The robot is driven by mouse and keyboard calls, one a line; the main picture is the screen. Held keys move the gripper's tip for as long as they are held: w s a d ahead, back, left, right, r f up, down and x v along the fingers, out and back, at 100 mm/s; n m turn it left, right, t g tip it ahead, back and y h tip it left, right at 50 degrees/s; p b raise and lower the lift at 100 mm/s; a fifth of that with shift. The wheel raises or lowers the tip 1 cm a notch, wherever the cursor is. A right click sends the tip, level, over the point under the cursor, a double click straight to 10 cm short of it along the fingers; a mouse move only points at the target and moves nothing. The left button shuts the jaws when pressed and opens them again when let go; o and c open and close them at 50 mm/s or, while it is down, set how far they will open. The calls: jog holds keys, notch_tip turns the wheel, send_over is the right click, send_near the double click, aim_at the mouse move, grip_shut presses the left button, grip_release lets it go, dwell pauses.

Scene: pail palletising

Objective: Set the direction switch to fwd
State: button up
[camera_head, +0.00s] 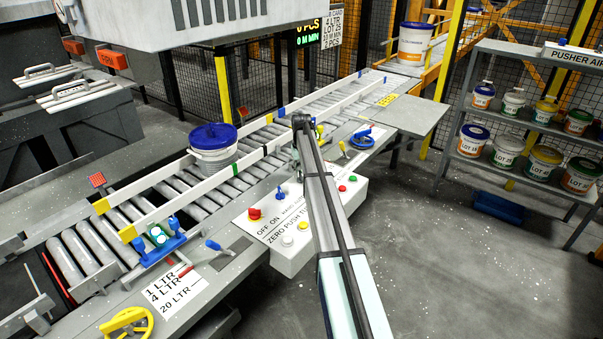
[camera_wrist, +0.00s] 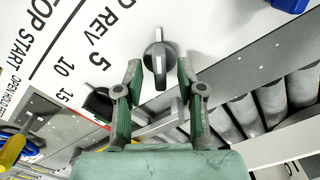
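In the wrist view a dark rotary knob (camera_wrist: 158,60) with a pale line along its handle stands on the white control panel (camera_wrist: 60,75). Its handle runs up and down in the picture. Near it the lettering reads "D REV", with the start of the word cut off at the top edge. My gripper (camera_wrist: 159,72) is open, with one finger on each side of the knob and a gap to it on both sides. In the head view my gripper (camera_head: 303,125) is over the panel side of the conveyor, and my arm hides the knob there.
The control panel (camera_head: 282,238) carries a red knob, a blue switch and several buttons. A lidded white pail (camera_head: 213,150) stands on the roller conveyor (camera_head: 175,188) behind. In the wrist view, a black knob (camera_wrist: 98,103) is beside my left finger and rollers (camera_wrist: 270,100) are at right.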

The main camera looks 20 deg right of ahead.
aim_at(301, 173)
notch_tip(301, 173, up, 12)
dwell(0.5)
dwell(0.3)
